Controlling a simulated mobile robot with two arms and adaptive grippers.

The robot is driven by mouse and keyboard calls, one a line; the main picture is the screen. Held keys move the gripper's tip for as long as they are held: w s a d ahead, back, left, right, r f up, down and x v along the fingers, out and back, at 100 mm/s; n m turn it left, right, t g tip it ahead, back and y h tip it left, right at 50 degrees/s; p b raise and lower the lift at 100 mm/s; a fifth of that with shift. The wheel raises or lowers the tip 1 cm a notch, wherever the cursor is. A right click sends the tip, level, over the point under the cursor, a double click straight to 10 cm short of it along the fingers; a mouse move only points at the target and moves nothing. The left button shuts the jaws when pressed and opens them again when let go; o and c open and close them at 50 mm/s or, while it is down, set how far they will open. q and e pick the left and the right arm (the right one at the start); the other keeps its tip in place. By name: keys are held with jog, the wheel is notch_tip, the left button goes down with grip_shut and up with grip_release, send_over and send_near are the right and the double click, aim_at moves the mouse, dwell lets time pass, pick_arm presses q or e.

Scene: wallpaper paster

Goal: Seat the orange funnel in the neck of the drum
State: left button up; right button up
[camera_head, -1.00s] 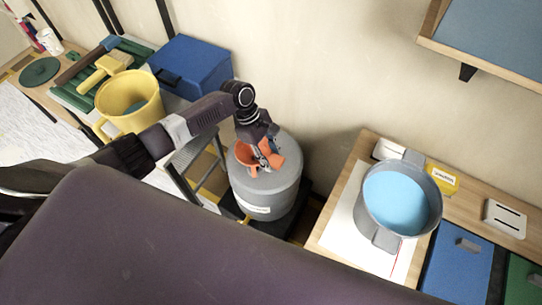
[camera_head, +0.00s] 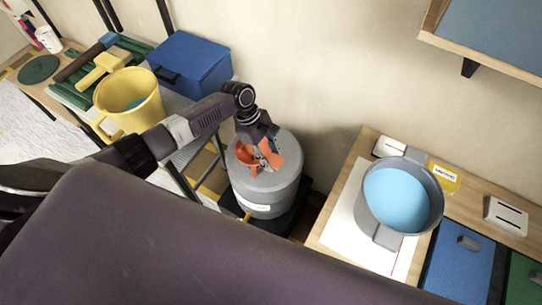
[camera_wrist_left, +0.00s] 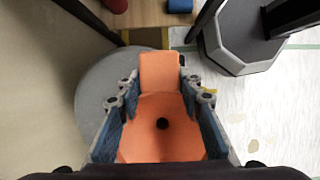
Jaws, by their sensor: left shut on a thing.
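The grey drum (camera_head: 262,190) stands upright near the wall in the head view; its round top also shows in the left wrist view (camera_wrist_left: 92,95). My left gripper (camera_head: 264,153) is over the drum's top. It is shut on the orange funnel (camera_head: 246,155). In the left wrist view the funnel (camera_wrist_left: 160,145) sits between the two blue-padded fingers, with a dark hole in its middle and a flat orange tab beyond. The drum's neck is hidden, and I cannot tell whether the funnel's spout is in it. My right gripper is not in view.
A bench on the right holds a grey pot (camera_head: 378,222) of blue liquid. To the left are a yellow bucket (camera_head: 145,108), a blue box (camera_head: 190,68) and a step frame (camera_head: 183,180). The wall is close behind the drum. A shelf (camera_head: 490,45) hangs at upper right.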

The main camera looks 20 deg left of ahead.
pick_arm(q)
jog(key=shift+f+b, duration=0.5)
jog(key=shift+f, duration=0.7)
jog(key=o, duration=1.5)
jog(key=v, duration=1.2)
